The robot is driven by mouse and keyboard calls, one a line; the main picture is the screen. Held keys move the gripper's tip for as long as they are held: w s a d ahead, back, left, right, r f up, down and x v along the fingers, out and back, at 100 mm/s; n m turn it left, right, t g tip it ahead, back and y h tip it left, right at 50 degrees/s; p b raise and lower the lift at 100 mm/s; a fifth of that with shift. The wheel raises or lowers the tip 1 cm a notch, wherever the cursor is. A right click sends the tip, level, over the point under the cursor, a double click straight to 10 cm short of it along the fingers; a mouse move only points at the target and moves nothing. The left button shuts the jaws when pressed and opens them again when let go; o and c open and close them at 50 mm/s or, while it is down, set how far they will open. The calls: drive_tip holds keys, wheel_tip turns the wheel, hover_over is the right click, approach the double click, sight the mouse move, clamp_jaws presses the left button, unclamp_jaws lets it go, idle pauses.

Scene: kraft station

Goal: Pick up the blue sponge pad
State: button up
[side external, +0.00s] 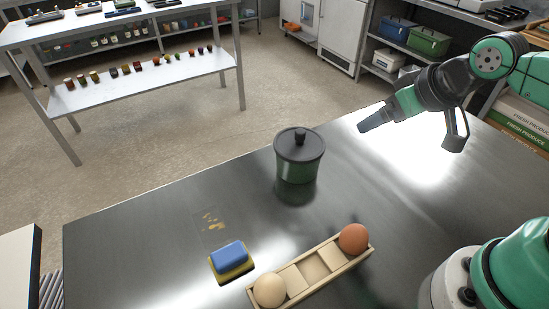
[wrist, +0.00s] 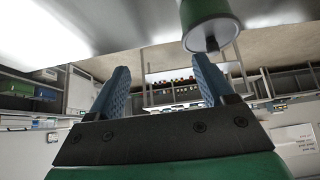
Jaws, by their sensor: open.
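The blue sponge pad (side external: 229,254) lies on a yellow, dark-edged base (side external: 234,274) near the front left of the steel table in the side external view. My gripper (side external: 366,127) is raised above the table at the right, well apart from the pad. In the wrist view my gripper (wrist: 165,85) shows two blue fingers spread wide with nothing between them. The sponge pad does not show in the wrist view.
A green lidded pot (side external: 299,165) stands mid-table, between my gripper and the pad; it also shows in the wrist view (wrist: 208,18). A wooden tray (side external: 288,282) with two egg-like balls lies right of the pad. Yellowish crumbs (side external: 211,221) lie behind the pad.

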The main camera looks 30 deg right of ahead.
drive_tip(key=shift+a, duration=0.1)
drive_tip(key=n+g+y, duration=0.4)
drive_tip(key=n+g, duration=0.3)
drive_tip(key=n, duration=1.1)
hover_over(230, 253)
drive_tip(key=d, duration=0.2)
wheel_tip(230, 253, down, 8)
drive_tip(key=shift+w+d, duration=0.1)
drive_tip(key=shift+a+f, duration=0.35)
drive_tip(key=shift+f, duration=0.15)
drive_tip(key=shift+x, duration=2.35)
drive_tip(key=shift+a, duration=0.1)
clamp_jaws()
